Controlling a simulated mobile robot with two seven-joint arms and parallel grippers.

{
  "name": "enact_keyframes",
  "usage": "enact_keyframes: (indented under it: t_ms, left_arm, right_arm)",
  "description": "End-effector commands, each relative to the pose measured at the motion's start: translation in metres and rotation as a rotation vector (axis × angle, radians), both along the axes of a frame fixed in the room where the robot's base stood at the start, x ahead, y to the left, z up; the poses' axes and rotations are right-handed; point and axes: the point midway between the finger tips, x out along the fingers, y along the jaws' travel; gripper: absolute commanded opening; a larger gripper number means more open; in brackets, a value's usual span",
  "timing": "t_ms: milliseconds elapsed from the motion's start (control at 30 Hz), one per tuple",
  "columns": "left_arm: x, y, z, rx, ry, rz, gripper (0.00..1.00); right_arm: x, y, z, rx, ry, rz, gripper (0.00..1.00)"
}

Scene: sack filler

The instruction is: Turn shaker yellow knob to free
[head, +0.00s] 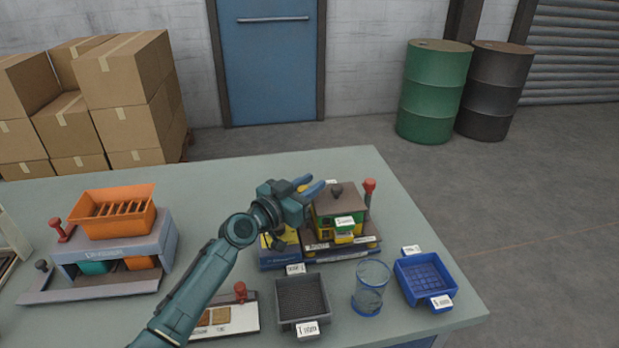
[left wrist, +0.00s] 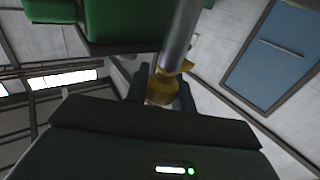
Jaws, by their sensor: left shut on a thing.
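The shaker machine (head: 336,205) stands near the right end of the table, with a brown hopper top, green and yellow parts and a dark base. My left gripper (head: 310,186) reaches over its left side from the front. In the left wrist view the yellow knob (left wrist: 166,86) sits between the two dark fingers, beside a grey metal rod (left wrist: 180,38). The gripper is shut on this knob. In the head view the knob is mostly hidden by the fingers, and its setting cannot be read. My right gripper is not in view.
A red-knobbed lever (head: 370,187) rises at the machine's right. In front stand a dark tray (head: 302,313), a clear beaker (head: 370,288) and a blue tray (head: 424,279). An orange-topped machine (head: 112,212) stands left. The table's back middle is clear.

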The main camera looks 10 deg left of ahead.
Motion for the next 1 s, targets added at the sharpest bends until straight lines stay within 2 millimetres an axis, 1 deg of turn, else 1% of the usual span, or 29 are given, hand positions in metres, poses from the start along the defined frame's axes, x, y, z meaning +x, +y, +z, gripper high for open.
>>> enact_keyframes:
  t_ms: [33, 133, 267, 400, 600, 633, 900, 1000]
  left_arm:
    - [-0.0005, -0.0003, 0.0064, -0.001, 0.005, 0.034, 0.02]
    - [0.0004, 0.0013, 0.0048, -0.002, 0.006, 0.094, 0.02]
    - [0.0002, 0.0022, 0.0024, 0.000, 0.002, 0.138, 0.02]
    - [0.0003, 0.0026, 0.0001, 0.001, -0.001, 0.151, 0.02]
    - [0.0004, 0.0027, -0.0003, 0.001, -0.001, 0.150, 0.02]
    - [0.0004, 0.0027, -0.0003, 0.001, -0.001, 0.149, 0.26]
    - [0.0004, 0.0025, 0.0000, 0.001, -0.002, 0.148, 0.46]
    - [0.0004, 0.0025, 0.0002, 0.001, -0.002, 0.148, 0.46]
  right_arm:
    - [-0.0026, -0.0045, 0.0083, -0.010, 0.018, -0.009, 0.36]
    - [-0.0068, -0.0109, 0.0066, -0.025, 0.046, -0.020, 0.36]
    - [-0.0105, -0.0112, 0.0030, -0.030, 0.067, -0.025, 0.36]
    - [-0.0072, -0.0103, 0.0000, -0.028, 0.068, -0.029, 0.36]
    - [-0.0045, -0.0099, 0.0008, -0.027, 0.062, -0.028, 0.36]
    - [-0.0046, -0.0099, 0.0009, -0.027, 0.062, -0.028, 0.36]
    - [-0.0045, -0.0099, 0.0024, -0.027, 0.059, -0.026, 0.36]
    - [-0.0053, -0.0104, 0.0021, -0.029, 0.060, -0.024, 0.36]
